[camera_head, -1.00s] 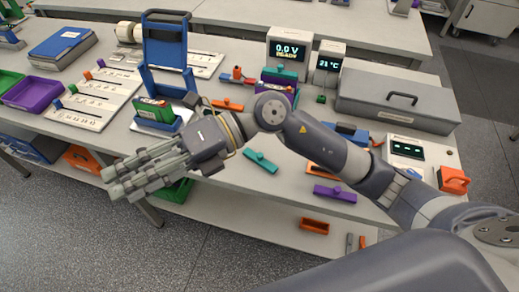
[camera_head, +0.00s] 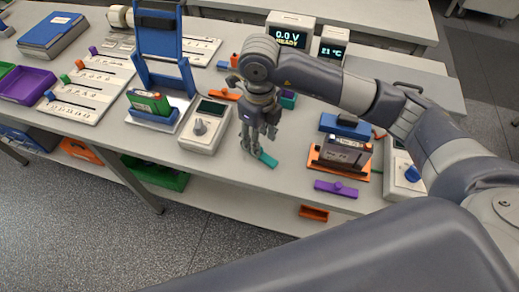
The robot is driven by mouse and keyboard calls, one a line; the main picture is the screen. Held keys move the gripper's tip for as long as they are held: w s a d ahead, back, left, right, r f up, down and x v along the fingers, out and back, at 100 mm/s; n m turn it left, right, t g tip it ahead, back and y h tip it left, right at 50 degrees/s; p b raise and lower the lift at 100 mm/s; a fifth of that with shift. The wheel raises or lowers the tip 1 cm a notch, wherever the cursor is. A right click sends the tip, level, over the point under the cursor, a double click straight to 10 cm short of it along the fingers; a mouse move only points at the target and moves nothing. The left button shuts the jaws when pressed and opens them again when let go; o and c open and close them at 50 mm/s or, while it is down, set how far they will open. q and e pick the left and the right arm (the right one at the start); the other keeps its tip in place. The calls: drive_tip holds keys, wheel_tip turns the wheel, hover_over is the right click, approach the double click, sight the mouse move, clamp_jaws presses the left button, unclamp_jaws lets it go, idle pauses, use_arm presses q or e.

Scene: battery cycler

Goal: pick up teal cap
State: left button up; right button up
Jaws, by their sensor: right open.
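The teal cap (camera_head: 266,161) is a small flat bar lying on the bench in the middle of the head view. My right gripper (camera_head: 253,149) points down with its fingers apart, over the left end of the cap. The fingers hide that end of the cap, and I cannot tell whether they touch it. Nothing shows held between them. My left gripper is not in view.
A grey meter with a knob (camera_head: 198,129) stands just left of the gripper. A dark battery in an orange tray (camera_head: 318,168) stands to the right, with a blue cap (camera_head: 345,125) behind it and a purple cap (camera_head: 336,189) in front. Bare bench lies in front of the teal cap.

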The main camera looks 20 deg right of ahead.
sight(265, 158)
drive_tip(key=shift+f+p, duration=0.45)
drive_tip(key=shift+f, duration=0.25)
wheel_tip(265, 158, down, 4)
drive_tip(key=shift+r+p, duration=0.25)
drive_tip(key=shift+p, duration=0.45)
drive_tip(key=shift+f, duration=0.4)
drive_tip(key=c, duration=0.9)
